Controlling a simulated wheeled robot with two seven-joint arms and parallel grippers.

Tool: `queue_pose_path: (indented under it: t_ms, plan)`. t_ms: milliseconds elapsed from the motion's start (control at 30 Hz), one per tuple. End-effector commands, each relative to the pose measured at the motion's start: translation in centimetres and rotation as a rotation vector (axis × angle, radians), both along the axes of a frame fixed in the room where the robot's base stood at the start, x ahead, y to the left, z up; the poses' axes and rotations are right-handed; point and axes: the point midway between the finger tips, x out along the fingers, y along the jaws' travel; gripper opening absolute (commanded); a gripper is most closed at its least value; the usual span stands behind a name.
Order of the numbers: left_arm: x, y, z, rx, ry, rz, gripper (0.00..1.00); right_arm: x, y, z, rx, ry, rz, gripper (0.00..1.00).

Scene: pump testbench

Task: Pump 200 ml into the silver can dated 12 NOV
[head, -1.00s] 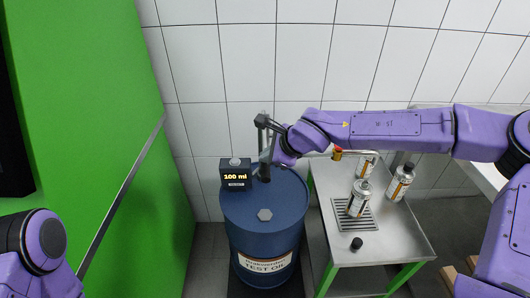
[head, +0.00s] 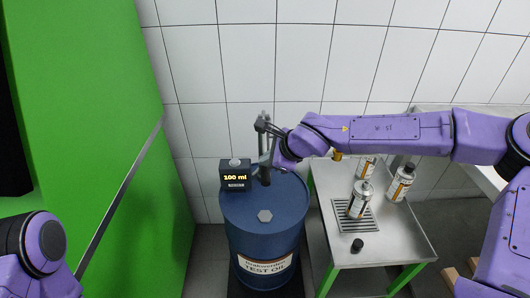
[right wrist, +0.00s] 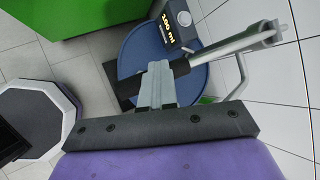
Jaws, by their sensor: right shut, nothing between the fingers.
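A pump lever (right wrist: 240,42) with a dark grip rises over the drum. My right gripper (right wrist: 158,84) is shut and empty, its fingertips close to the lever's dark grip; I cannot tell whether they touch. A silver can (head: 359,203) without a black cap stands on the drip grate (head: 356,221). A second silver can (head: 402,182) with a black cap stands right of it, and a third (head: 366,167) behind. Dates are unreadable. My left gripper is out of view.
A loose black cap (head: 357,244) lies at the front of the steel table (head: 400,235). The spout's orange end (head: 337,156) shows partly below my right forearm.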

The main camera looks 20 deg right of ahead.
Motion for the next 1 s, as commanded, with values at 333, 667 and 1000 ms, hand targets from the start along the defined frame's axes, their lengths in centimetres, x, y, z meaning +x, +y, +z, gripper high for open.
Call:
queue_pose_path:
  t_ms: [333, 667, 1000]
  plan:
    - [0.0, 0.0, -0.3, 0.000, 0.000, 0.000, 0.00, -0.1, 0.0, -0.6, 0.000, 0.002, 0.000, 0.00]
    - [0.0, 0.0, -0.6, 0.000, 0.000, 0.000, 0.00, -0.1, 0.0, -1.0, 0.001, 0.004, 0.000, 0.00]
    - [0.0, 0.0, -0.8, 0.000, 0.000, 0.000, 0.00, -0.2, 0.0, -1.4, 0.001, 0.004, 0.000, 0.00]
